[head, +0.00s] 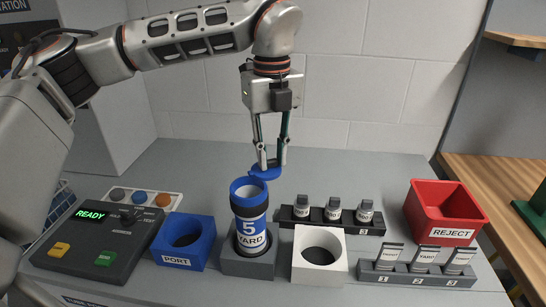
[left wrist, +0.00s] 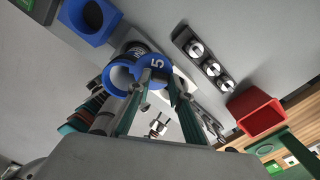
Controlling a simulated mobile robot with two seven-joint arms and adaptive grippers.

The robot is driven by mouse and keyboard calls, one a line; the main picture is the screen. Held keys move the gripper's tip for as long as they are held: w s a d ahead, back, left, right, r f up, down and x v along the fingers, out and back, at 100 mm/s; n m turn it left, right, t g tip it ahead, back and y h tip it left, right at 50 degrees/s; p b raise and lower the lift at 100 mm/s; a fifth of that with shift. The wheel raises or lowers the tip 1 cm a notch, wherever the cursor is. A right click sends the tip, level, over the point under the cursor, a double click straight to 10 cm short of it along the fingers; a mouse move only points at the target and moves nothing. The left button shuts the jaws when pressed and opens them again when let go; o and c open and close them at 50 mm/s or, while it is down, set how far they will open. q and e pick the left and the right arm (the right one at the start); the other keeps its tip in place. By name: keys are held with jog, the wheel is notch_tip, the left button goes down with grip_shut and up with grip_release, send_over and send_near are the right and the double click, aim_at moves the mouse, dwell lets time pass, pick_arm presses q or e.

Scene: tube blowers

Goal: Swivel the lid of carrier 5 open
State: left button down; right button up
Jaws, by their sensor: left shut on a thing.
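Carrier 5 (head: 250,228) is a blue and dark cylinder labelled "5 YARD". It stands upright in a grey socket block (head: 234,263) at the front middle of the table. Its open mouth shows a pale inside, and it also shows in the left wrist view (left wrist: 119,77). Its blue lid (head: 263,174) is swung off the mouth toward the back right; it bears a "5" in the left wrist view (left wrist: 155,62). My left gripper (head: 270,163) points down from above, shut on the lid. My right gripper is not in view.
A blue PORT block (head: 184,256) and a control panel (head: 93,243) reading READY stand left. A white holed block (head: 307,273) stands right. Two racks of small canisters (head: 290,226) (head: 372,274) and a red REJECT bin (head: 448,213) are farther right. The table behind is clear.

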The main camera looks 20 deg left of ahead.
pick_arm(q)
jog(key=shift+w+a+n, duration=0.2)
jog(key=shift+n, duration=0.35)
jog(key=shift+w+a+n, duration=0.15)
jog(key=shift+n, duration=0.4)
jog(key=c, duration=1.8)
grip_release()
notch_tip(320, 180, up, 12)
jog(key=shift+r, duration=0.1)
